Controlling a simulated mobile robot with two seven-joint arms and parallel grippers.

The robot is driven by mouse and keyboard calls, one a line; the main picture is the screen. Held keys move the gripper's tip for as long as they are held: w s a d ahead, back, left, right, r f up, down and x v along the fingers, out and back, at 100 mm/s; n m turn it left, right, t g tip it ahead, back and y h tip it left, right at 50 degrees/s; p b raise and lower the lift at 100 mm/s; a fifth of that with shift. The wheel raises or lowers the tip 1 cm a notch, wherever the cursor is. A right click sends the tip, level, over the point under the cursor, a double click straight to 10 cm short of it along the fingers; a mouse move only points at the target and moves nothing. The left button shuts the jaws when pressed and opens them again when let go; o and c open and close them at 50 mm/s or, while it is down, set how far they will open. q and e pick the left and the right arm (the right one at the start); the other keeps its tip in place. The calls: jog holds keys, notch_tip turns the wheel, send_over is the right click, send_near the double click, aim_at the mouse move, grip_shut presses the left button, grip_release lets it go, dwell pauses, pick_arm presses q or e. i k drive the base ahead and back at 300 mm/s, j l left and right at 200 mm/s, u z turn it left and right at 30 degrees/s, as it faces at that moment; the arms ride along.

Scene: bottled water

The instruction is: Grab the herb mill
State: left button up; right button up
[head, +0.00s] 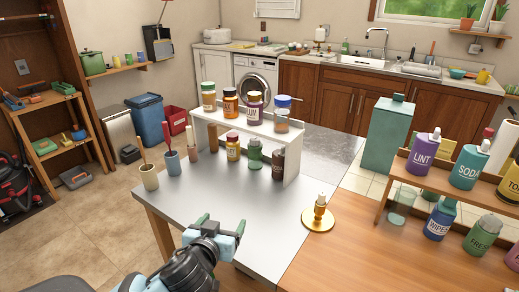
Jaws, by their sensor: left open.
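My left gripper (221,227) is open and empty at the front of the grey table (235,205), its green-tipped fingers pointing toward the rack. A white rack (292,166) stands farther back on the table. Under its shelf are a brown wooden cylinder (213,139), an orange-labelled jar (233,149), a green bottle (255,157) and a dark brown container (278,164). On top stand a green-lidded jar (208,98), an orange jar (230,104), a purple jar (254,108) and a blue-lidded jar (282,115). I cannot tell which is the herb mill. My right gripper is out of view.
Utensil cups, including a cream one (149,177) and a blue one (172,163), stand left of the rack. A brass candle holder (318,217) is at the right. The wooden shelf (422,178) holds several bottles. The table between gripper and rack is clear.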

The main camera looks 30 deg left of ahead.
aim_at(255, 155)
jog(key=i+j, duration=0.25)
jog(key=i, duration=0.25)
jog(key=i+j, duration=0.25)
jog(key=i, duration=0.2)
